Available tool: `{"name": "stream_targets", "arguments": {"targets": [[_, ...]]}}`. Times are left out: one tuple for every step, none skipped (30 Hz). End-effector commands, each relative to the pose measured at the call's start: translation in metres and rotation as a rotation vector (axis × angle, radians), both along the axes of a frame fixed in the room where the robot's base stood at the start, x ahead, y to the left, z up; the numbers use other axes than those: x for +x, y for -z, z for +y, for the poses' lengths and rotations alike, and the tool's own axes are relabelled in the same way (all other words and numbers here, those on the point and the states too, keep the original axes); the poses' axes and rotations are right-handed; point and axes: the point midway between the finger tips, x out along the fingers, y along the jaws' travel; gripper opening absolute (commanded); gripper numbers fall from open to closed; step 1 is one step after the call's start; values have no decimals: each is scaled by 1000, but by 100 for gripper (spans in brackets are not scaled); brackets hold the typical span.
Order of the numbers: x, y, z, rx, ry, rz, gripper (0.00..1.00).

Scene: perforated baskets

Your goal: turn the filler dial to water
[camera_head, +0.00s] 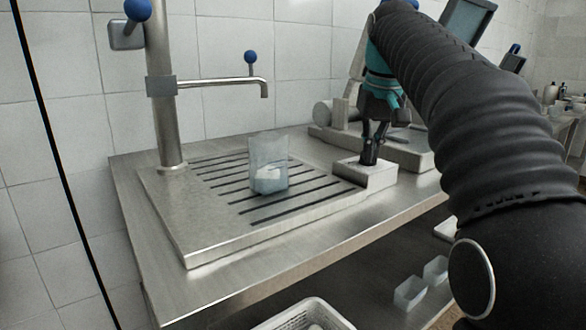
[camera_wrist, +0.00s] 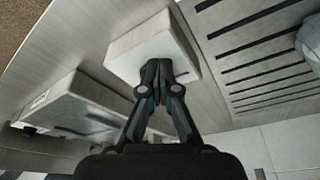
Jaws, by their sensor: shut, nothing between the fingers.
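My gripper (camera_head: 370,153) is shut, fingers pointing down, over a small pale block (camera_head: 378,177) at the right end of the slotted drain tray. In the wrist view the closed fingertips (camera_wrist: 157,66) are over or against the top of this block (camera_wrist: 140,40); I cannot tell whether they touch. A steel filler spout (camera_head: 225,82) with a blue ball knob (camera_head: 250,57) extends over the tray. A clear beaker (camera_head: 268,165) with pale contents stands upright on the slots below.
The slotted drain tray (camera_head: 215,235) covers much of the steel bench. A grey device (camera_head: 405,150) stands behind the block. A white perforated basket (camera_head: 303,315) and small white containers (camera_head: 410,292) sit lower down in front. The bench's front strip is clear.

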Motion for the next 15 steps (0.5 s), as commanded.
{"name": "stream_targets", "arguments": {"targets": [[0, -2, -1, 0, 1, -1, 0], [0, -2, -2, -1, 1, -1, 0], [0, -2, -2, 0, 1, 0, 0], [0, -1, -3, 0, 1, 0, 0], [0, -1, -3, 0, 1, 1, 0], [-1, -1, -4, 0, 1, 1, 0], [-1, -1, -4, 0, 1, 1, 0], [-1, -1, -5, 0, 1, 1, 0], [-1, -2, -6, 0, 1, 0, 0], [-1, -2, -6, 0, 1, 0, 0], [-1, -2, -6, 0, 1, 0, 0], [-1, -1, -7, 0, 1, 0, 0], [-1, -1, -7, 0, 1, 0, 0], [-1, -1, -8, 0, 1, 0, 0], [-1, -2, -9, 0, 1, 0, 0]]}}
